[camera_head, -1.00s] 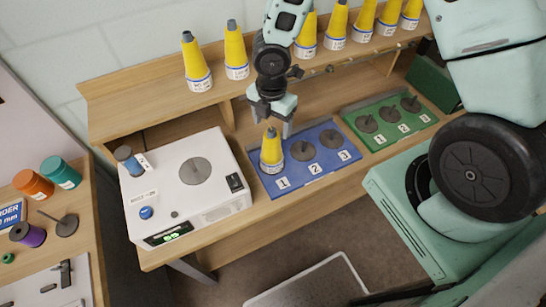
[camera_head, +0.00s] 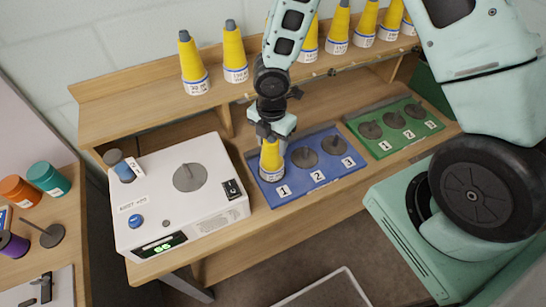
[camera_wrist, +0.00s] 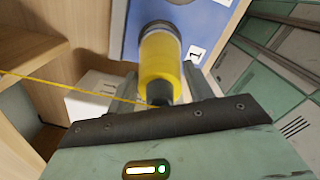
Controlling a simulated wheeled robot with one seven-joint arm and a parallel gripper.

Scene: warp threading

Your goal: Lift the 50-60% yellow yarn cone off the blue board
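The yellow yarn cone (camera_head: 271,161) stands upright at place 1 on the blue board (camera_head: 345,171). It has a dark tip and a white-and-blue base band; its percentage is not readable here. My gripper (camera_head: 272,133) is right above the cone and hides its tip. In the wrist view, the cone (camera_wrist: 161,62) lies between the two fingers of my gripper (camera_wrist: 162,82), with its tip toward the palm. The fingers are apart, with a gap showing on each side of the cone. Places 2 and 3 hold bare grey discs.
A white scale (camera_head: 176,208) with a lit green display stands left of the board. A green board (camera_head: 413,137) with several grey discs lies to the right. Several yellow cones stand on the wooden shelf (camera_head: 140,106) behind. A yellow strand (camera_wrist: 70,87) crosses the wrist view.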

